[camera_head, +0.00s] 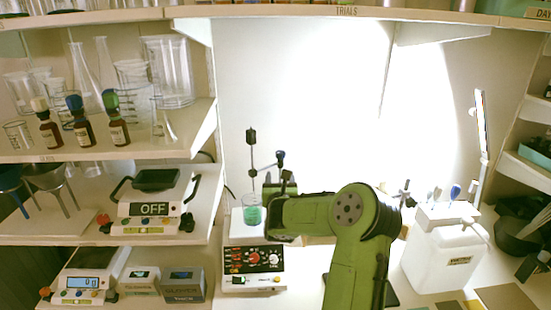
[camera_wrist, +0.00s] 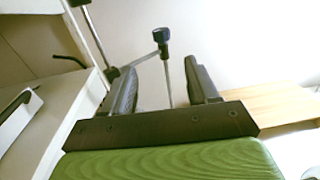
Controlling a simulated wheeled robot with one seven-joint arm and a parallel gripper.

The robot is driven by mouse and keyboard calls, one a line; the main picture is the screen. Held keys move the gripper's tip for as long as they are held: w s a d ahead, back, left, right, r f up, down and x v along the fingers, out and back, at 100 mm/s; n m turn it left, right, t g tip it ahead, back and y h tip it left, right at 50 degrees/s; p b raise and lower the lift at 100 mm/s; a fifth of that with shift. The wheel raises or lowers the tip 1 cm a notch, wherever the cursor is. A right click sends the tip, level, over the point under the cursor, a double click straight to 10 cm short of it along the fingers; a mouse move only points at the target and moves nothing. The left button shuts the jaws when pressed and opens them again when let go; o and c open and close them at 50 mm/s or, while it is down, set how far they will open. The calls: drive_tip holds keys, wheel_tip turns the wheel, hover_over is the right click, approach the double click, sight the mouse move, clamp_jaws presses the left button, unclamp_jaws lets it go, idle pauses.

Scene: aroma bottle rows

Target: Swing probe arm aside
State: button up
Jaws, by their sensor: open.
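The probe arm is a thin bar (camera_head: 266,168) reaching right from a tall dark stand rod (camera_head: 252,160) to a dark blue knob (camera_head: 281,155). In the wrist view the same knob (camera_wrist: 162,36) tops a thin probe rod (camera_wrist: 168,80), which appears between the fingers of my gripper (camera_wrist: 161,72). The fingers are open, with gaps on both sides of the rod; contact is not visible. The stand rod (camera_wrist: 93,35) is at upper left there. A beaker of green liquid (camera_head: 252,213) sits left of my gripper, on the stirrer (camera_head: 254,268). The probe's lower end is hidden.
Left shelves hold glassware, three dropper bottles (camera_head: 82,124) and a balance marked OFF (camera_head: 152,208). A white container (camera_head: 440,255) stands to the right. A slim upright panel (camera_head: 482,140) rises behind it.

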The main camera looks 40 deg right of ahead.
sight(281, 156)
drive_tip(key=x, duration=1.5)
drive_tip(key=shift+w+d+r+p, duration=0.15)
drive_tip(key=shift+w+d+p, duration=0.05)
drive_tip(key=shift+d+p, duration=0.15)
clamp_jaws()
